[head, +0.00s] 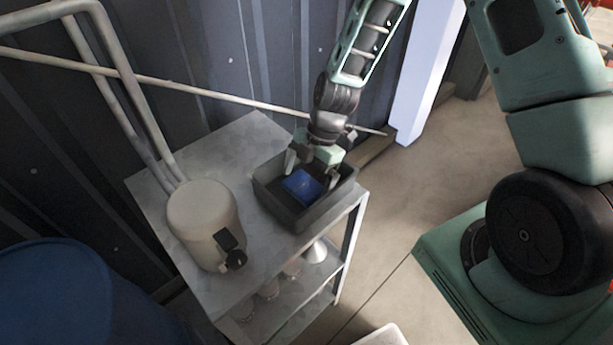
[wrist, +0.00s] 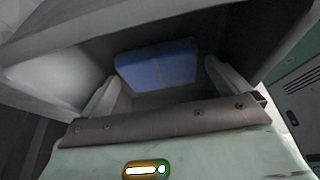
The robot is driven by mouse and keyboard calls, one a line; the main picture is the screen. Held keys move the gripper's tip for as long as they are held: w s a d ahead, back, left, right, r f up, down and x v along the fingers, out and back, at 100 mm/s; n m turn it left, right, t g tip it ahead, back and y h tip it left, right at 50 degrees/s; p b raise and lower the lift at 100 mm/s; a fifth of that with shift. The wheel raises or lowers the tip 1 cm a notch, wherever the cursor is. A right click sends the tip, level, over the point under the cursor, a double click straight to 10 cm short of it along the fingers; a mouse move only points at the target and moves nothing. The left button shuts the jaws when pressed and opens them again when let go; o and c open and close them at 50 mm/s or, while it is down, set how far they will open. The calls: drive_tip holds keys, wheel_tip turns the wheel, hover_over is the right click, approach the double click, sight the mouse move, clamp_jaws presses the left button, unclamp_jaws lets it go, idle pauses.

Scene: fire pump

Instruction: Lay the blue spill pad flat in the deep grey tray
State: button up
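The deep grey tray (head: 272,202) stands on the top of a grey shelf unit. The blue spill pad (head: 302,187) is inside the tray and appears to lie flat on its floor. In the wrist view the pad (wrist: 158,66) shows beyond the fingers, apart from them. My gripper (head: 312,170) points down over the tray, with its fingers spread wide to either side of the pad. In the wrist view my gripper (wrist: 158,85) is open with nothing between the fingertips. Part of the tray floor is in shadow.
A cream cylinder (head: 203,222) with a dark fitting stands left of the tray on the shelf unit (head: 255,245). A long thin pipe (head: 190,90) crosses behind my gripper. A blue drum (head: 60,295) is at the lower left. Several pale items sit on the lower shelves.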

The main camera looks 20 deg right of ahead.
drive_tip(key=shift+r, duration=0.1)
drive_tip(key=b+v, duration=0.3)
drive_tip(key=v, duration=0.8)
drive_tip(key=s+a+r+m+h, duration=0.1)
drive_tip(key=s+a+r+m, duration=0.1)
drive_tip(key=s, duration=0.5)
drive_tip(key=s+a+r+m+t+h, duration=0.1)
drive_tip(key=s+a+r+m, duration=0.2)
drive_tip(key=s+a+m, duration=0.2)
drive_tip(key=s+a+r+m+h, duration=0.1)
drive_tip(key=s+a+r+m, duration=0.2)
drive_tip(key=s+m, duration=0.3)
drive_tip(key=shift+s+a+r+m+h, duration=0.15)
drive_tip(key=shift+s+a+m+h, duration=0.2)
drive_tip(key=shift+s, duration=1.45)
